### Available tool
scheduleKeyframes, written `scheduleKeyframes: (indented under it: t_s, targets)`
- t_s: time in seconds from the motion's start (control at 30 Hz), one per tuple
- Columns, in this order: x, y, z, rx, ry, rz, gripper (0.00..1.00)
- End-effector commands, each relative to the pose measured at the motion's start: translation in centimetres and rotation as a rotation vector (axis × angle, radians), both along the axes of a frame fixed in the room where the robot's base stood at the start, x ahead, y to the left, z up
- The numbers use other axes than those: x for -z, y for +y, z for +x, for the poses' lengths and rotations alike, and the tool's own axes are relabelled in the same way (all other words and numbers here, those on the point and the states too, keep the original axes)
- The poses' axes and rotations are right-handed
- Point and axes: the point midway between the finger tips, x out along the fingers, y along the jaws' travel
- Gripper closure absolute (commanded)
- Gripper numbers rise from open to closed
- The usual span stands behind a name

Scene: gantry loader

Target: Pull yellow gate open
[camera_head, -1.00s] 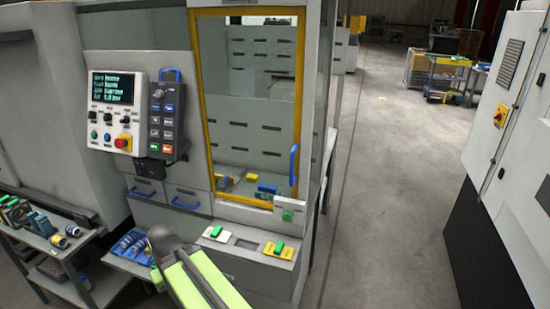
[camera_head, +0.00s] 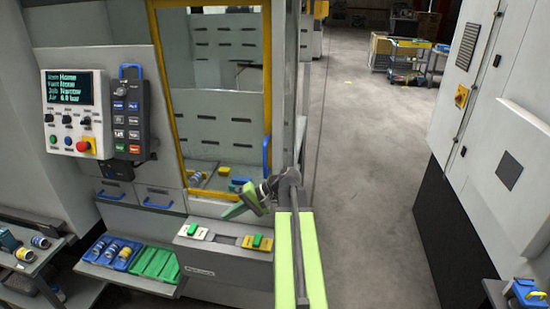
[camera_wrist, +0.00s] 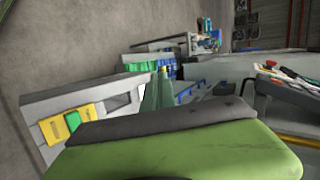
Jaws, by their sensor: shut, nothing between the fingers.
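The yellow gate (camera_head: 267,95) is a tall yellow-framed, see-through panel on the front of the machine and looks closed. Its blue vertical handle (camera_head: 266,155) sits low on the right side of the frame. My gripper (camera_head: 230,212) is below and left of the handle, in front of the ledge under the gate, and apart from the handle. My arm rises on the right and bends left to it. In the wrist view my green fingers (camera_wrist: 160,85) are together and empty; neither gate nor handle can be made out there.
A ledge with green push buttons (camera_head: 257,241) juts out below the gate. A control panel (camera_head: 78,113) and pendant (camera_head: 130,115) are at left. Trays with cans (camera_head: 110,252) are low at left. A grey cabinet (camera_head: 480,130) stands right, with open floor (camera_head: 365,180) between.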

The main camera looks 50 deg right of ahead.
Motion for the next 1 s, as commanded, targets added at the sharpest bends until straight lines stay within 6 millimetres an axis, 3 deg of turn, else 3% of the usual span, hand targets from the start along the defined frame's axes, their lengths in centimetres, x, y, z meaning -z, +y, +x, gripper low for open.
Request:
scheduleKeyframes:
  t_s: [0.03,0.1,0.2,0.33,0.47,0.63,0.77,1.0]
  targets:
    - [-2.2,-4.8,-1.6,0.09,-0.07,0.063,1.0]
    - [-5.3,-10.3,-4.3,0.194,-0.181,0.144,1.0]
    - [-9.3,-16.8,-8.9,0.315,-0.33,0.225,1.0]
    - [-12.8,-21.9,-13.8,0.413,-0.469,0.279,1.0]
    - [-14.2,-23.7,-16.0,0.448,-0.527,0.297,1.0]
    - [-14.3,-23.6,-15.9,0.449,-0.534,0.298,1.0]
    - [-14.3,-22.9,-14.3,0.447,-0.532,0.299,1.0]
    - [-14.3,-21.1,-9.4,0.446,-0.531,0.299,1.0]
